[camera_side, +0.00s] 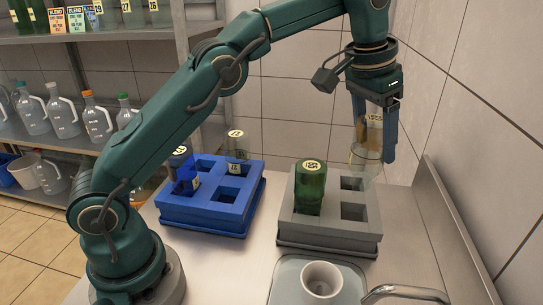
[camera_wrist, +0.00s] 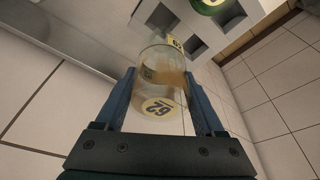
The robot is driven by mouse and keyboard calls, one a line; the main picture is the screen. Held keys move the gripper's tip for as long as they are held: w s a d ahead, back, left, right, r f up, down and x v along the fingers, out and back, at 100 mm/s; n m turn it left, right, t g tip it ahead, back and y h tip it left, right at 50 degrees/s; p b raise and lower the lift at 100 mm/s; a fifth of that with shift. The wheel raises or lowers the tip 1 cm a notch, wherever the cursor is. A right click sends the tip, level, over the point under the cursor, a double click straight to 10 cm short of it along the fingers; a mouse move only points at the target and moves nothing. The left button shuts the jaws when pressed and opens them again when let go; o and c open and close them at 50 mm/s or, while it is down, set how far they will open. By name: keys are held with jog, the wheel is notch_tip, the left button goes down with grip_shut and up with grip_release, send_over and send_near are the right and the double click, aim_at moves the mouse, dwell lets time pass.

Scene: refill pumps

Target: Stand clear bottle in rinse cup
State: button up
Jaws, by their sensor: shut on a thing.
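My gripper (camera_side: 376,140) is shut on a clear bottle (camera_side: 368,150), which has a yellow label and some brownish liquid. In the side view the bottle hangs roughly upright by the back right of the grey crate (camera_side: 330,241); its base overlaps the crate's edge, and I cannot tell the exact gap. In the wrist view the bottle (camera_wrist: 152,72) sits between both fingers, its label reading 62. The rinse cup is probably the white cup (camera_side: 321,283), standing upright in a shallow basin (camera_side: 285,282) at the front. It looks empty.
A green bottle (camera_side: 310,190) stands in the grey crate, whose right-hand compartments are open. The blue crate (camera_side: 209,218) to the left holds a blue bottle (camera_side: 185,181) and a clear bottle (camera_side: 237,150). A metal faucet (camera_side: 405,292) is right of the cup. A wall borders the right.

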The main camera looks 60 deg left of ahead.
aim_at(367, 169)
jog(key=shift+s+f, duration=0.2)
jog(key=shift+f, duration=0.25)
jog(key=s+d+m+h, duration=0.1)
jog(key=s+d+m, duration=0.3)
jog(key=s+d, duration=0.4)
jog(key=shift+s+d+m+g, duration=0.2)
jog(key=shift+s+m+g, duration=0.1)
jog(key=shift+s, duration=3.6)
jog(key=shift+f, duration=0.15)
jog(key=shift+f, duration=1.3)
jog(key=shift+f, duration=0.8)
